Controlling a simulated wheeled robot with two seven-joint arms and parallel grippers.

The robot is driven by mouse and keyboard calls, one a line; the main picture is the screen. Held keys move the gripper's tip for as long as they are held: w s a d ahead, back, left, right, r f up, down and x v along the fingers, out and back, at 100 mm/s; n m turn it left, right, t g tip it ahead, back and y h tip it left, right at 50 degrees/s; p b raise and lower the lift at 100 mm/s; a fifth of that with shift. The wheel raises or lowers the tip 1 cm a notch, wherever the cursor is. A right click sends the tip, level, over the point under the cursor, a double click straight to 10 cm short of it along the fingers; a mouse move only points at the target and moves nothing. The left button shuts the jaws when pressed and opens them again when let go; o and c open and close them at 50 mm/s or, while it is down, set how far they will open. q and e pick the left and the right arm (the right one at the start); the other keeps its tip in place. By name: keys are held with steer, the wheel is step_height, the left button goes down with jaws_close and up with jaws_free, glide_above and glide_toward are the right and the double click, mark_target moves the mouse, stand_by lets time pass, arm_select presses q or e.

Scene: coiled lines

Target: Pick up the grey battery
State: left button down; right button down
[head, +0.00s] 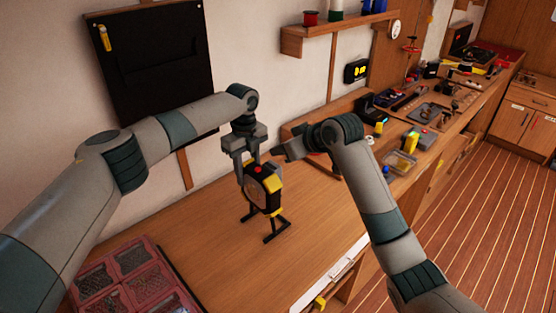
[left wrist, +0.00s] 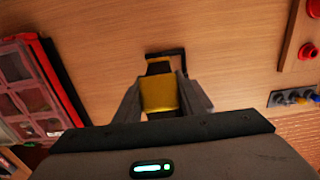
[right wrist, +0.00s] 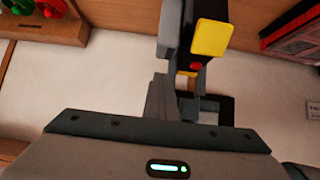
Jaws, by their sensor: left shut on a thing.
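My left gripper (head: 252,165) is shut on a black and yellow device (head: 263,188) with a red button on top and a rounded grey face. The device is upright, at a black stand (head: 276,230) on the bench; I cannot tell if they are joined. In the left wrist view the yellow part (left wrist: 159,93) sits between the fingers. My right gripper (head: 278,153) is beside the device, apart from it, and looks shut and empty. The device also shows in the right wrist view (right wrist: 211,37). I cannot surely identify a grey battery; a small grey box (head: 428,140) lies farther back.
A red compartment case (head: 130,275) lies at the front left of the wooden bench (head: 190,235). A clear tray (head: 399,162) and several tools lie at the back right. A shelf (head: 335,27) and a black panel (head: 150,60) are on the wall. The bench around the stand is clear.

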step_height(320, 180, up, 2)
steer(key=shift+r, duration=0.1)
steer(key=w+d, duration=1.3)
steer(key=w, duration=0.1)
steer(key=c, duration=0.5)
jaws_free()
steer(key=shift+d, duration=0.1)
steer(key=v, duration=1.2)
steer(key=shift+s+d, duration=0.1)
steer(key=shift+d, duration=0.1)
